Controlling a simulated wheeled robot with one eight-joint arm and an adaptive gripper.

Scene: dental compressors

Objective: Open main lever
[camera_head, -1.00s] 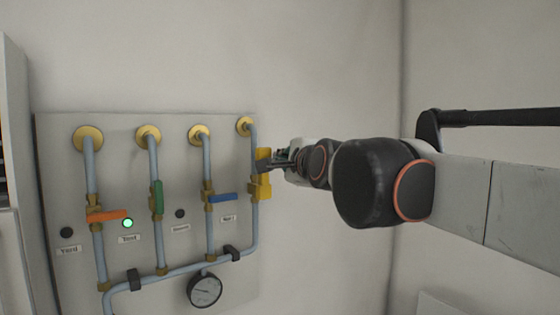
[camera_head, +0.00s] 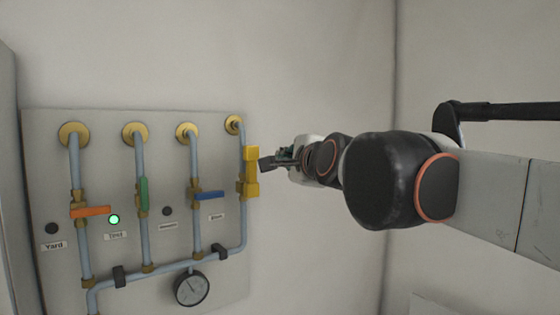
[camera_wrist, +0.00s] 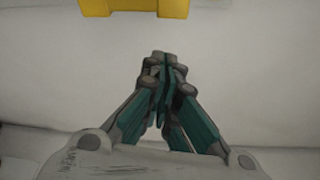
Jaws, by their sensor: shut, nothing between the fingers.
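The yellow lever (camera_head: 251,160) is on the rightmost pipe of the wall panel and stands upright, in line with the pipe. No label for it can be read. Its yellow lower part also shows at the top edge of the wrist view (camera_wrist: 135,6). My gripper (camera_head: 265,163) is just right of the lever, with a small gap in the head view. In the wrist view my gripper (camera_wrist: 162,62) has its fingertips together, with nothing between them and clear of the yellow part.
The panel (camera_head: 110,185) also has an orange lever (camera_head: 91,211) lying sideways, a green lever (camera_head: 144,194) upright and a blue lever (camera_head: 209,196) sideways. A green lamp (camera_head: 114,219) glows. A pressure gauge (camera_head: 192,289) sits below. The wall to the right is bare.

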